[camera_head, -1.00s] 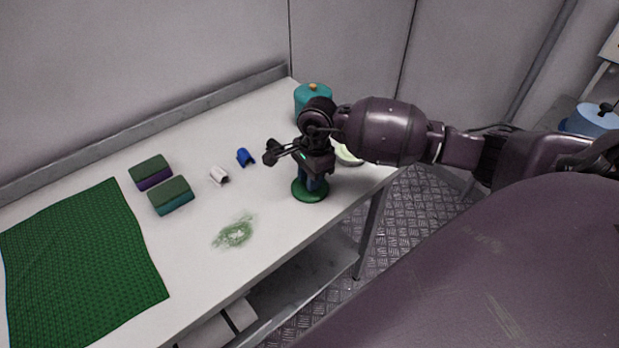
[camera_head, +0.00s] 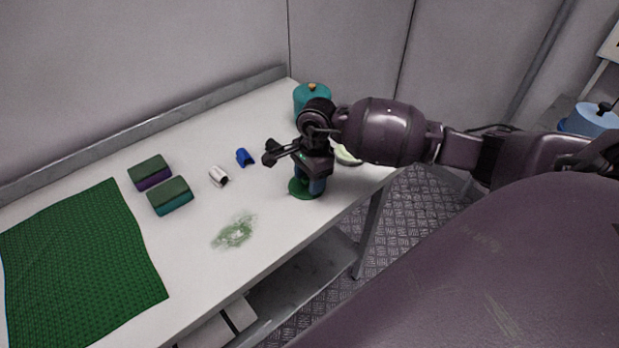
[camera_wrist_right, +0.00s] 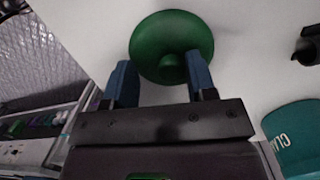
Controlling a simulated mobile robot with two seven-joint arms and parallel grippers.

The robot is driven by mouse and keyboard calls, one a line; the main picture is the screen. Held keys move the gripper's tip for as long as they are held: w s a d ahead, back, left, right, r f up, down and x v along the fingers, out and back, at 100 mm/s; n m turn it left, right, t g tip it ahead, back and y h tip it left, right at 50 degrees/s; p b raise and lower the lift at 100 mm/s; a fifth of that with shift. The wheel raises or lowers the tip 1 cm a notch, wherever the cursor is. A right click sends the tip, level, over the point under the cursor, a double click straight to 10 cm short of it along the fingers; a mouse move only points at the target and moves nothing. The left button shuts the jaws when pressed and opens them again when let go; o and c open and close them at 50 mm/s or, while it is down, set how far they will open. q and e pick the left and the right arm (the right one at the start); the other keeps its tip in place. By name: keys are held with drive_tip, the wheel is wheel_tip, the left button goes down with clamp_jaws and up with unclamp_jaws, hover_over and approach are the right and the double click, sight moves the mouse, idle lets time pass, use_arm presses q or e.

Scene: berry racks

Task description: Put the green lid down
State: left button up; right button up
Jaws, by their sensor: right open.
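The green lid (camera_head: 298,191) lies on the white table near its front right edge, partly hidden by my right gripper (camera_head: 314,190). In the right wrist view the round green lid (camera_wrist_right: 172,30) shows with its knob (camera_wrist_right: 171,68) towards me. My right gripper (camera_wrist_right: 163,75) is open there, with one blue finger on each side of the knob and a gap to both. My left gripper is not in view.
A teal pot (camera_head: 312,94) stands behind my right gripper. A pale green dish (camera_head: 346,156) is partly hidden by my arm. Two sponges (camera_head: 170,196), white (camera_head: 218,175) and blue (camera_head: 245,157) pieces, a green smear (camera_head: 235,232) and a green mat (camera_head: 75,260) lie to the left.

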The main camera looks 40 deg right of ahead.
wheel_tip(320, 180, up, 12)
drive_tip(key=d, duration=0.1)
drive_tip(key=shift+d+p, duration=0.2)
drive_tip(key=shift+p, duration=0.1)
drive_tip(key=shift+f, duration=0.1)
idle(0.3)
